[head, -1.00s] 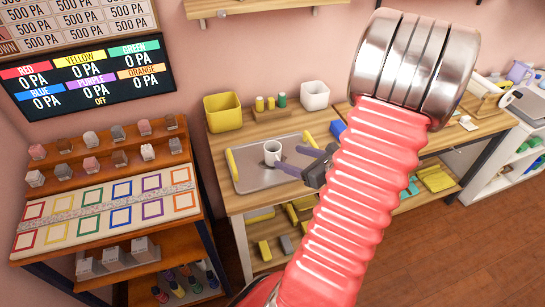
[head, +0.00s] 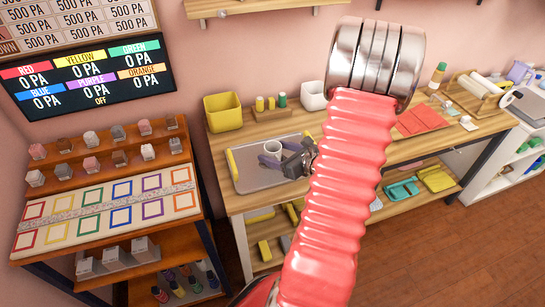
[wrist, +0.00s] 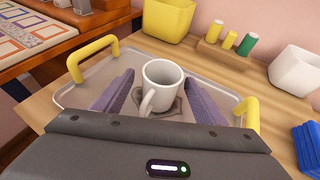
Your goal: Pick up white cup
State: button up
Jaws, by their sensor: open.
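The white cup (wrist: 166,88) stands upright on a grey tray (wrist: 95,82) with yellow handles, its handle pointing toward my gripper in the wrist view. My gripper (wrist: 163,100) is open, with a purple finger on each side of the cup. I cannot tell whether either finger touches it. In the head view the cup (head: 273,148) is partly hidden by my gripper (head: 270,154), which reaches over the tray (head: 253,180) from the right.
A yellow bin (head: 222,112), a wooden rack of spools (head: 271,114) and a white bin (head: 313,96) stand behind the tray. A blue item (wrist: 306,148) lies right of the tray. A rack of sample blocks (head: 110,160) stands at the left.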

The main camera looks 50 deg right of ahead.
aim_at(268, 149)
jog(key=shift+x, duration=2.6)
jog(key=shift+c, duration=0.5)
jog(key=c, duration=1.1)
jog(key=shift+r, duration=0.1)
jog(key=shift+r, duration=4.95)
